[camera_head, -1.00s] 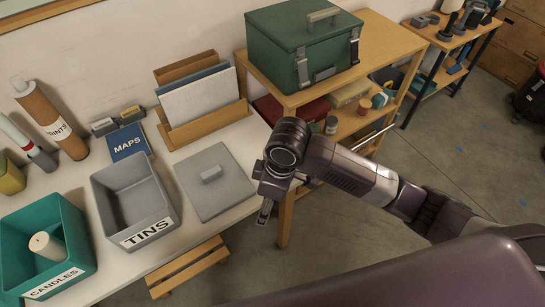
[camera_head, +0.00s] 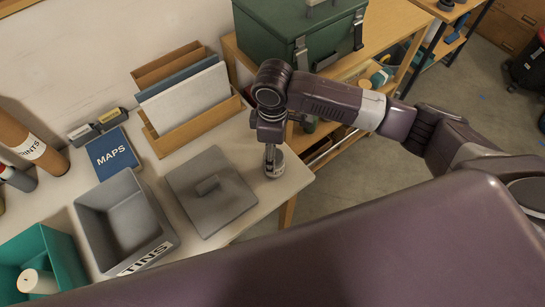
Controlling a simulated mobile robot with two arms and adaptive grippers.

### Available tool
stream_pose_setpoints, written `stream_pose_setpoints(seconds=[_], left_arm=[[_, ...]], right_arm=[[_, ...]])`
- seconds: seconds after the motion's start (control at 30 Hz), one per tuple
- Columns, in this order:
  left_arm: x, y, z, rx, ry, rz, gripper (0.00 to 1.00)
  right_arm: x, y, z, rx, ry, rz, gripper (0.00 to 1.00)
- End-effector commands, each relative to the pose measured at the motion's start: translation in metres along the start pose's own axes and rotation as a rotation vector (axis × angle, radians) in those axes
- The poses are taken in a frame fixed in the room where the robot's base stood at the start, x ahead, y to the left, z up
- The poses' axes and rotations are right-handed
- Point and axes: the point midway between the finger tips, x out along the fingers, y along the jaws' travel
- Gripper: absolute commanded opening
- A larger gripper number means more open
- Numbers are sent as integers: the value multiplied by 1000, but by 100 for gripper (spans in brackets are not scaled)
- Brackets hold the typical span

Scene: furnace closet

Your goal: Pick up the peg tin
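A small round grey tin (camera_head: 279,168) with a pale label stands at the right end of the white table; its lettering is too small to read, so I cannot tell for sure that it is the peg tin. My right gripper (camera_head: 270,160) points down at this tin, and its fingers overlap the tin's top and near side. The fingers are narrow and partly merge with the tin, so I cannot tell whether they are closed on it. My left gripper is not in view.
Left of the tin lie a grey lid (camera_head: 220,209), an empty grey TINS bin (camera_head: 165,240) and a teal bin (camera_head: 62,250). A wooden file holder (camera_head: 215,119) stands behind. A wooden shelf (camera_head: 385,45) with a green toolbox (camera_head: 285,38) is close to my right arm.

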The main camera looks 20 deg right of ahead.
Motion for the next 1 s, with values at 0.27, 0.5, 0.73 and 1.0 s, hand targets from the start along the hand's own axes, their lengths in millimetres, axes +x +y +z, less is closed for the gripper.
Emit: stream_pose_setpoints(seconds=[0.27,0.5,0.73,1.0], left_arm=[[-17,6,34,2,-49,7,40],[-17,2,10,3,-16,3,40],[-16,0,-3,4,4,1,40],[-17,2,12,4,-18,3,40]], right_arm=[[38,3,3,-1,-2,-2,64],[54,4,3,-1,1,2,64],[54,3,3,-1,1,2,55],[53,4,3,-1,1,2,25]])
